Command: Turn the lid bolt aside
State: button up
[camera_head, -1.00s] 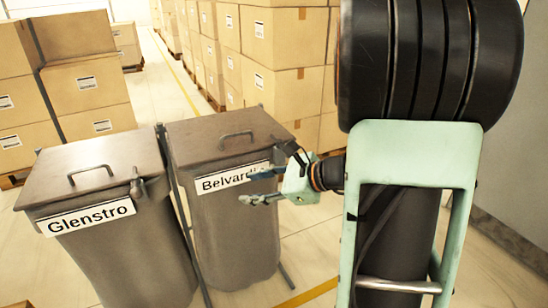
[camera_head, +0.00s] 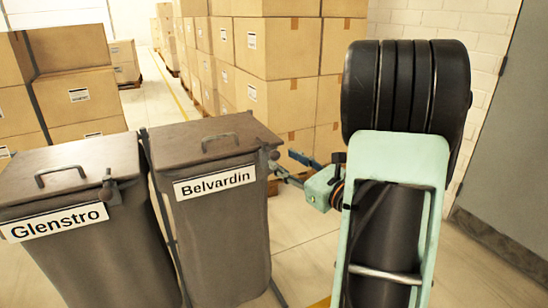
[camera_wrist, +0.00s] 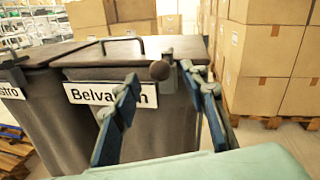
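The Belvardin bin (camera_head: 222,215) is grey with a brown closed lid (camera_head: 185,142) and a white label (camera_head: 214,182). Its lid bolt, with a dark round knob (camera_wrist: 159,70), is at the front right corner of the lid; it also shows in the head view (camera_head: 274,155). My gripper (camera_wrist: 160,82) is open, one finger on each side of the knob in the wrist view. In the head view my gripper (camera_head: 284,162) reaches in from the right, its tips near that corner. I cannot tell whether a finger touches the bolt. Nothing is held.
The Glenstro bin (camera_head: 100,250) stands close on the left, with its own bolt knob (camera_head: 106,190) at the lid's front right corner. Stacked cartons (camera_head: 285,50) stand behind on the right. Open floor (camera_head: 312,265) lies right of the Belvardin bin.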

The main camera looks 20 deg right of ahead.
aim_at(278, 157)
jog(key=x, duration=0.5)
jog(key=shift+w+b, duration=0.2)
jog(key=shift+b, duration=0.1)
grip_shut()
